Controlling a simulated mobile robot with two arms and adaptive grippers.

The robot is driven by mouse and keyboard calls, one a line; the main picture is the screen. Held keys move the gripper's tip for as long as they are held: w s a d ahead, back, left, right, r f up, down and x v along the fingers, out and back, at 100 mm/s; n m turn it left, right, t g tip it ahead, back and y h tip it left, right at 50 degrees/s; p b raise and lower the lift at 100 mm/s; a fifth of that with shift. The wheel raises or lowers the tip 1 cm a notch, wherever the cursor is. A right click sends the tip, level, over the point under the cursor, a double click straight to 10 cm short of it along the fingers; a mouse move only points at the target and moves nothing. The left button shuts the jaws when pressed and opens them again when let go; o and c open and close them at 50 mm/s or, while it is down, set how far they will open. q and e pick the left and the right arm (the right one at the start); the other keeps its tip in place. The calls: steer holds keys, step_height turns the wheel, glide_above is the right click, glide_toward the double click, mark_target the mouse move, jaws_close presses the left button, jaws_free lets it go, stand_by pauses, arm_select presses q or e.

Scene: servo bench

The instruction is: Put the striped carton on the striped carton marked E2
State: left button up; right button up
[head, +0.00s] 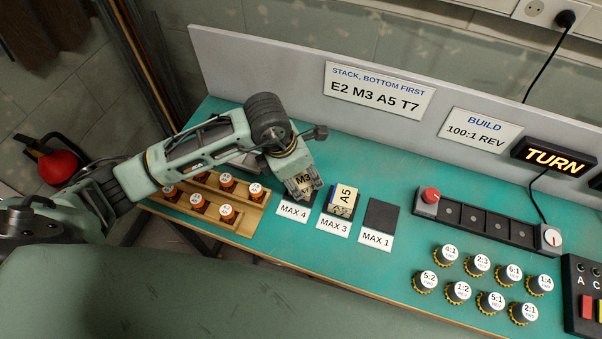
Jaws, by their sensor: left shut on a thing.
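My left gripper (301,189) is shut on a small tan carton marked M3 (303,178), over the black pad behind the MAX 4 card. The fingers cover much of this carton, and I cannot tell whether it rests on something or hangs just above the pad. A carton marked A5 (346,193), yellow and blue at its edges, stands on the pad behind the MAX 3 card, with patterned sides below its top. No E2 mark shows on any carton; it may be hidden under my gripper. My right gripper is not in view.
The pad (381,215) behind the MAX 1 card is empty. A wooden rack (240,220) with several orange-brown bottles is at left. Several round gears (459,291) and a dark rail with a red knob (430,195) are at right. A sign (379,91) reads E2 M3 A5 T7.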

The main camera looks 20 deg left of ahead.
arm_select(q)
steer(key=o, duration=0.7)
steer(key=shift+f, duration=0.1)
steer(key=o, duration=0.4)
steer(key=shift+o, duration=0.2)
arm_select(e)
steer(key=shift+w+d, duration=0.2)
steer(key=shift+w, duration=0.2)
arm_select(q)
steer(key=shift+r+p, duration=0.3)
steer(key=b+v, duration=0.2)
steer(key=v, duration=1)
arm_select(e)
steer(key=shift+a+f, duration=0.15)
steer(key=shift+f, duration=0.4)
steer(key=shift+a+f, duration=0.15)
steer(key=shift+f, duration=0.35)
arm_select(q)
steer(key=shift+f, duration=0.15)
